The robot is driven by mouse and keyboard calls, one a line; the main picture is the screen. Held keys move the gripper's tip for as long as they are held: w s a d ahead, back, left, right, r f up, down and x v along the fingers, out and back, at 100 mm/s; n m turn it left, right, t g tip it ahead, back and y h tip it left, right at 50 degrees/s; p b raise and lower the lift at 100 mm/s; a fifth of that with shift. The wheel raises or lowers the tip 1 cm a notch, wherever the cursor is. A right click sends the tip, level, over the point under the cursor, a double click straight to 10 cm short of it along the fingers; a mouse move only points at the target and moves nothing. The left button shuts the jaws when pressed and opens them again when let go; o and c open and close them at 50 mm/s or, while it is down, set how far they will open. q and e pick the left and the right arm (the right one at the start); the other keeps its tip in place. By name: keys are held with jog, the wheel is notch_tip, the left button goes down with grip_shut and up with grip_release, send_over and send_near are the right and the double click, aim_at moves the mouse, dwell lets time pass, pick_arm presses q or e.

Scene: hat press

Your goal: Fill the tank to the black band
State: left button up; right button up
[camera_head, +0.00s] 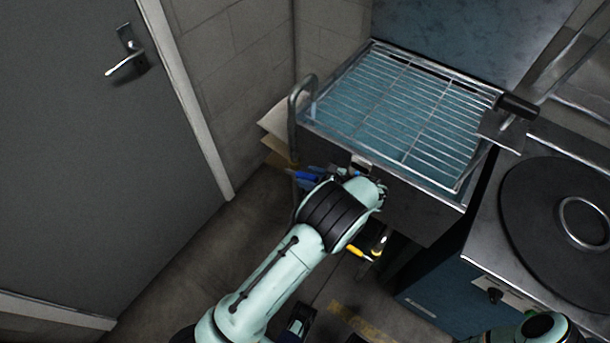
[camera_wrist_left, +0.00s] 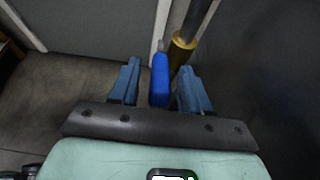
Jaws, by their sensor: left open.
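The tank (camera_head: 415,190) stands at the upper right in the head view, with a wire rack across its top and a bluish surface beneath. I cannot make out a black band or the water level. A bent metal pipe (camera_head: 296,112) rises at its left edge. A bright blue handle (camera_head: 306,175) shows below the tank's front left corner. My left gripper (camera_wrist_left: 160,80) is open, its two blue fingers either side of the blue handle in the left wrist view, with gaps visible on both sides. My right gripper is out of view.
A yellow lever (camera_head: 357,251) shows beneath the tank, beside my left arm. A black round plate (camera_head: 545,220) on a steel-topped unit stands at the right. A black-handled metal piece (camera_head: 518,106) is at the tank's right edge. A grey door (camera_head: 90,150) is at the left; floor before it is clear.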

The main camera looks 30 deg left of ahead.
pick_arm(q)
jog(key=v, duration=1.1)
jog(key=s+a+f+n+g+h+p, duration=0.1)
jog(key=s+f+n+g+h+p, duration=0.2)
jog(key=s+f, duration=0.55)
jog(key=s+a+f+n+g+h+p, duration=0.1)
jog(key=s+a+f+n+g+h, duration=0.1)
jog(key=s+f+h, duration=0.65)
jog(key=s+d+n+t+h+p, duration=0.1)
jog(key=s+d+n+h+p, duration=0.1)
jog(key=s+n, duration=0.4)
jog(key=s+d+n+t+h+p, duration=0.2)
jog(key=s+n, duration=0.4)
jog(key=n, duration=0.6)
jog(key=shift+s+d+f+h+p, duration=0.25)
jog(key=shift+s+d+h+p, duration=0.2)
jog(key=shift+d+h, duration=0.35)
jog(key=shift+d, duration=0.1)
